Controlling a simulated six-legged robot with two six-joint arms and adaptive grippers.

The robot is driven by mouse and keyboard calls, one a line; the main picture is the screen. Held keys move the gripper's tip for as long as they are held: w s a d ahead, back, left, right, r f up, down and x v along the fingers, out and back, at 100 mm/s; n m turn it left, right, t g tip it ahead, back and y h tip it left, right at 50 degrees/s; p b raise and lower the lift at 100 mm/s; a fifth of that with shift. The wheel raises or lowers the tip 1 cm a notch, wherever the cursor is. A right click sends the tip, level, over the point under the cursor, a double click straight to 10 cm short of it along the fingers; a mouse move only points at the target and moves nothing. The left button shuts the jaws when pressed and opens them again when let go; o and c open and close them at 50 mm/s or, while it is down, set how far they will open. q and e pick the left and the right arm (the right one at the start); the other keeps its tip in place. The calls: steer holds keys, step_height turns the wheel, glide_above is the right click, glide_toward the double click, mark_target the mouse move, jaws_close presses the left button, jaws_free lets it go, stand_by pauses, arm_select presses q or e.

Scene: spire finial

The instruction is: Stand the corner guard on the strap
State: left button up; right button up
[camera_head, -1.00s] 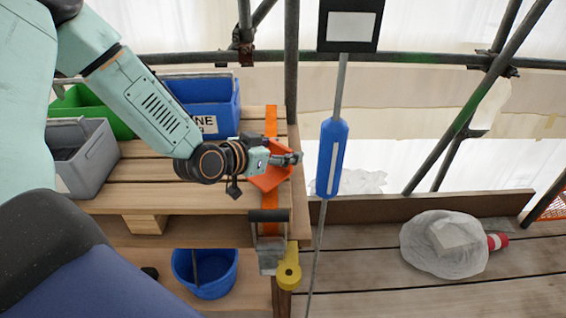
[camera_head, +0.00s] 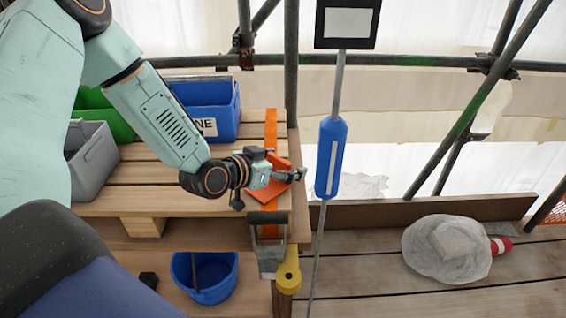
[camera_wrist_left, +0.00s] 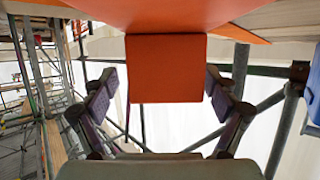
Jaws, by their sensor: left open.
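The orange-red corner guard (camera_head: 262,193) is at the right edge of the wooden pallet deck, over the line of the orange strap (camera_head: 271,124). My left gripper (camera_head: 299,175) partly hides it, so I cannot tell whether it rests fully on the strap. The strap runs across the boards and down the front. In the left wrist view a flat orange flap of the guard (camera_wrist_left: 166,68) lies between the two spread fingers of my left gripper (camera_wrist_left: 160,88), with gaps on both sides. The left gripper is open. My right gripper is not in view.
A ratchet buckle (camera_head: 269,245) and a yellow piece (camera_head: 288,272) hang at the front. Blue (camera_head: 212,108), green and grey (camera_head: 91,153) bins stand behind and left. A scaffold pole (camera_head: 291,60) rises behind.

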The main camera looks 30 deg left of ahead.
arm_select(q)
steer(key=shift+s+a, duration=0.1)
steer(key=shift+a, duration=0.1)
steer(key=shift+s+a+r, duration=0.1)
steer(key=shift+r, duration=0.1)
steer(key=shift+s+a+r+p, duration=0.1)
steer(key=shift+s+r+p, duration=0.15)
steer(key=shift+s+p, duration=0.25)
steer(key=p+v, duration=0.3)
steer(key=v, duration=0.1)
steer(key=shift+s+a+r, duration=0.1)
steer(key=shift+s, duration=0.1)
steer(key=p+v, duration=0.2)
steer(key=p, duration=0.1)
steer(key=shift+s+r, duration=0.25)
steer(key=shift+s, duration=0.1)
steer(key=shift+p+v, duration=1.6)
steer(key=shift+p, duration=0.25)
steer(key=shift+s+f, duration=0.15)
